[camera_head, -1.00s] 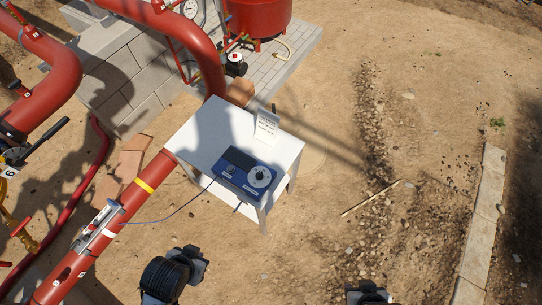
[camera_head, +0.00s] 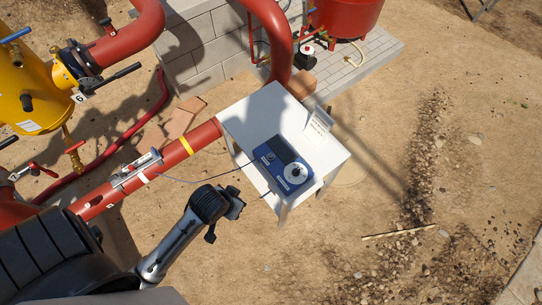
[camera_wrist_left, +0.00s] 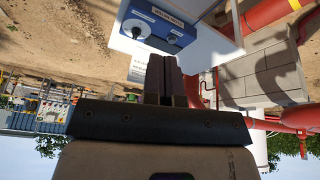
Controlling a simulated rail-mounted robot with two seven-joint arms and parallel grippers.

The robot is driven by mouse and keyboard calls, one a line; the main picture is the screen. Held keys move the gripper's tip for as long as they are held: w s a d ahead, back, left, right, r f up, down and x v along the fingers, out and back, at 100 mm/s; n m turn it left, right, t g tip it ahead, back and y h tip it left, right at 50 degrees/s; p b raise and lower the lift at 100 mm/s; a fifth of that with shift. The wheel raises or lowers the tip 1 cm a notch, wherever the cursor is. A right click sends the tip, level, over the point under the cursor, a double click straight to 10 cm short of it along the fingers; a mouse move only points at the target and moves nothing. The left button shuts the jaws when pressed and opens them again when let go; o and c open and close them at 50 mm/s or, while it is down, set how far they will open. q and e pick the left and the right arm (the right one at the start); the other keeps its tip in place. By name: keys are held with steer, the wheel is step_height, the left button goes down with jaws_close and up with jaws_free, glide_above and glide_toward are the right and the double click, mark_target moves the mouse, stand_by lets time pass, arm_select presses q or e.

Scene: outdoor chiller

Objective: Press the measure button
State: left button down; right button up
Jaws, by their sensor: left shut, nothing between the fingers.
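A blue measuring device (camera_head: 281,163) sits on a white table, with a dark panel and a round white dial (camera_head: 296,173) on its top. Its blue face also shows in the left wrist view (camera_wrist_left: 155,22), with the dial, a small round knob (camera_wrist_left: 172,40) and a label too small to read. I cannot tell which part is the measure button. My left gripper (camera_head: 238,204) is left of and below the device in the head view, apart from it. In the left wrist view its fingers (camera_wrist_left: 164,66) are shut and empty. My right gripper is not in view.
The white table (camera_head: 262,106) also carries a small upright card (camera_head: 318,125). A thin cable (camera_head: 188,182) runs from the device to a clamped unit (camera_head: 137,171) on a red pipe (camera_head: 205,135). Block walls and a red tank (camera_head: 345,15) stand behind.

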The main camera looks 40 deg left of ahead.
arm_select(q)
steer(key=w+a+f+n+t+b, duration=0.1)
steer(key=w+a+f+n+b, duration=0.1)
steer(key=w+a+f+n, duration=0.5)
steer(key=w+a+f+n+t+b, duration=0.1)
steer(key=w+a+f+n, duration=0.3)
steer(key=w, duration=0.6)
steer(key=n+t+h+b, duration=0.1)
steer(key=n+t+b, duration=0.15)
steer(key=n, duration=1.05)
glide_above(271, 156)
step_height(271, 156, down, 3)
steer(key=shift+d+t, duration=0.1)
steer(key=shift+t, duration=0.15)
steer(key=shift+f, duration=0.25)
step_height(271, 156, down, 7)
steer(key=b, duration=0.8)
steer(key=shift+r, duration=0.2)
steer(key=shift+f+b, duration=0.35)
steer(key=shift+f, duration=0.6)
